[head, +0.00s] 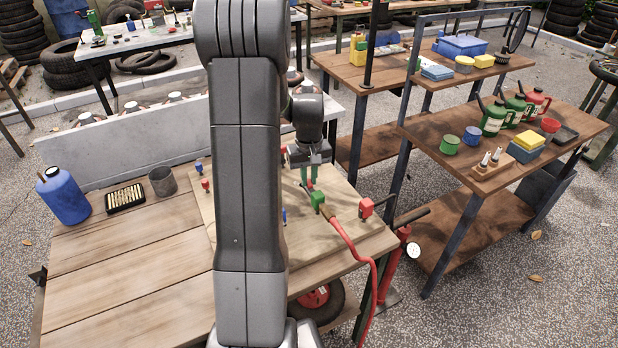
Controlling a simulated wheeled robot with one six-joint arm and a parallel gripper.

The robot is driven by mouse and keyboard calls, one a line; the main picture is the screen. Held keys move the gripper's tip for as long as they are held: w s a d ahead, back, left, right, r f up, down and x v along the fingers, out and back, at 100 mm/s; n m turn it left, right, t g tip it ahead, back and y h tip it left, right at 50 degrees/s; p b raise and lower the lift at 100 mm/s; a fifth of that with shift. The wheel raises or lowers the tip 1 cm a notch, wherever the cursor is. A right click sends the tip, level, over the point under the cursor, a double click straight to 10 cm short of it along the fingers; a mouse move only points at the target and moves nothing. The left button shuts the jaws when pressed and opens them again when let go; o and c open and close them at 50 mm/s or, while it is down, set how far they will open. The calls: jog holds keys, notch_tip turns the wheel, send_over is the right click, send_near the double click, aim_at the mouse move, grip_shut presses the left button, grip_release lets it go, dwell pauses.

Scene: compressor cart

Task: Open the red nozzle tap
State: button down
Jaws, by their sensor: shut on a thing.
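My gripper (308,182) points down over the right part of the wooden cart top (130,262), with its green fingers close together. It is shut on a small red piece, which looks like the red nozzle tap (310,187); little of it shows below the fingertips. Right beside it is a green block (318,199), with a brass fitting and a red hose (347,240) leading off it. How far the tap is turned is too small to tell.
A separate red block (366,208) sits at the board's right edge. Small blue and red taps (205,184) stand on the left, partly behind my arm. A blue jug (63,196), a black tray (125,198) and a grey cup (162,181) stand far left. A shelf bench (480,225) stands right.

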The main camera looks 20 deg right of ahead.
aim_at(309, 181)
jog(key=shift+n, duration=0.8)
jog(key=c, duration=1.4)
grip_release()
jog(key=shift+r, duration=0.15)
notch_tip(309, 181, up, 14)
jog(key=shift+f, duration=0.2)
